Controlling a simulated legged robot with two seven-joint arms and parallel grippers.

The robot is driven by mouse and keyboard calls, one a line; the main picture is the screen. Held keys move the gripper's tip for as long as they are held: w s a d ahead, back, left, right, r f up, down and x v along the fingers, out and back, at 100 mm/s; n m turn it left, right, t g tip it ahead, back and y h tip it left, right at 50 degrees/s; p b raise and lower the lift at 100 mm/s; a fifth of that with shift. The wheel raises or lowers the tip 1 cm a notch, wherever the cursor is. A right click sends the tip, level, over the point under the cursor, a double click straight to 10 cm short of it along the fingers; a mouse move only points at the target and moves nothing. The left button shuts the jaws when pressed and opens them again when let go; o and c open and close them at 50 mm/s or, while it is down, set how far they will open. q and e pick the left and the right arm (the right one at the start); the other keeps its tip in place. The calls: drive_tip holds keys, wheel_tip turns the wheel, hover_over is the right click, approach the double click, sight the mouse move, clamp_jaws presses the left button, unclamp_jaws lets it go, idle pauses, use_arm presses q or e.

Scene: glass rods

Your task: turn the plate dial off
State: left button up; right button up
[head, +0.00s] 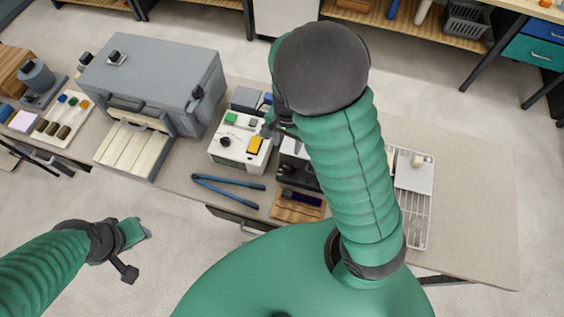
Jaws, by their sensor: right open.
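A white box-shaped unit (229,158) stands on the table left of my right arm. On its top are a round black dial (225,142), a green part (231,118) and a yellow part (255,145). Which way the dial is turned is too small to tell. My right gripper (272,126) is open at the unit's right back edge, mostly hidden by my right arm, and apart from the dial. Whether it touches the unit cannot be told. My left gripper (134,251) is low at the left, off the table's front edge; its jaws are unclear.
A large grey box (160,75) with a pale slatted tray (128,148) stands at the left. Blue-handled tongs (228,192) and a wooden block (292,208) lie in front of the unit. A white rack (418,215) is at the right; the table beyond it is clear.

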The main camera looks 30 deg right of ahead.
sight(287, 167)
drive_tip(key=f, duration=1.4)
drive_tip(key=shift+d+f, duration=0.15)
drive_tip(key=shift+d, duration=0.15)
drive_tip(key=shift+a+f, duration=0.1)
drive_tip(key=shift+f, duration=0.5)
drive_tip(key=shift+c, duration=0.4)
drive_tip(key=shift+w, duration=0.1)
clamp_jaws()
